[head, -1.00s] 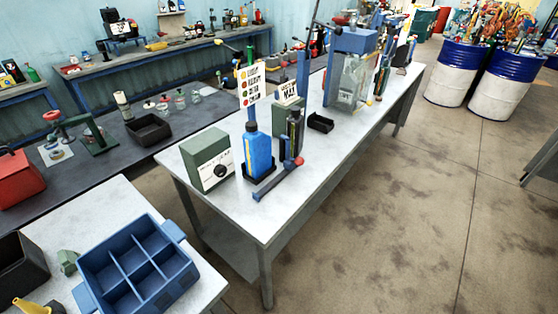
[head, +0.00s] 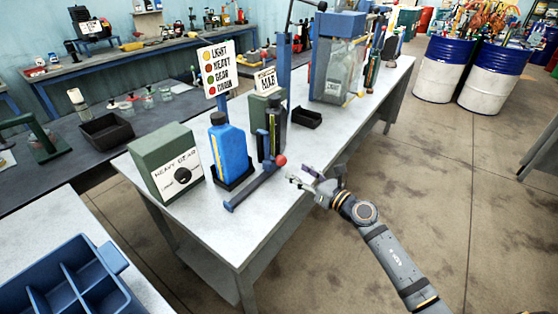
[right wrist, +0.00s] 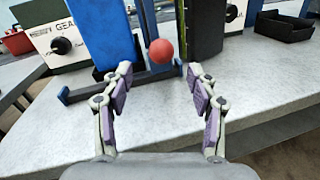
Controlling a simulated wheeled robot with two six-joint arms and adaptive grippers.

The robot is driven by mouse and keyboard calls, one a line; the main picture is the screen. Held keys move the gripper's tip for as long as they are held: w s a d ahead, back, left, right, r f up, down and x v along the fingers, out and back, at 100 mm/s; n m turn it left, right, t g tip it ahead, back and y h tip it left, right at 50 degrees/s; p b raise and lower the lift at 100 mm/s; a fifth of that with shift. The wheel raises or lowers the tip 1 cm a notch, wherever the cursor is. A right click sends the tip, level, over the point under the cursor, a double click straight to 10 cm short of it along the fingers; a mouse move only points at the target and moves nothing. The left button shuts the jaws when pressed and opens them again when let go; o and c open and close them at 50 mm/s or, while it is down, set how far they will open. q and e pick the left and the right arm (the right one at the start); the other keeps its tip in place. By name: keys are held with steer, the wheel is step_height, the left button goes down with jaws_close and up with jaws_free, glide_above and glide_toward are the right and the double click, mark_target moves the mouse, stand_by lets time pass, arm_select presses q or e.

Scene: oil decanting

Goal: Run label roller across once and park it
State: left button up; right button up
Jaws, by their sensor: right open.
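A low blue bar (head: 250,188) with a red ball knob (head: 281,160) lies along the table's front edge, before a blue jug (head: 229,148) and a dark bottle (head: 277,130); it appears to be the label roller. My right gripper (head: 301,178) is open and empty, just right of the knob. In the right wrist view the red ball (right wrist: 161,51) shows beyond and between the open fingertips (right wrist: 159,70), apart from them. The blue bar (right wrist: 85,93) is partly hidden there by the left finger. My left gripper is not in view.
A green dial box (head: 167,163) stands left of the jug. A sign (head: 217,68) and a small black tray (head: 305,117) are behind. A blue divided crate (head: 110,258) is at the lower left. The white tabletop (head: 235,240) is clear at its near corner.

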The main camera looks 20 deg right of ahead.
mark_target(285, 163)
steer(key=x, duration=0.8)
steer(key=shift+w+f+p, duration=0.1)
steer(key=shift+w+p, duration=0.25)
jaws_close()
steer(key=shift+a, duration=0.1)
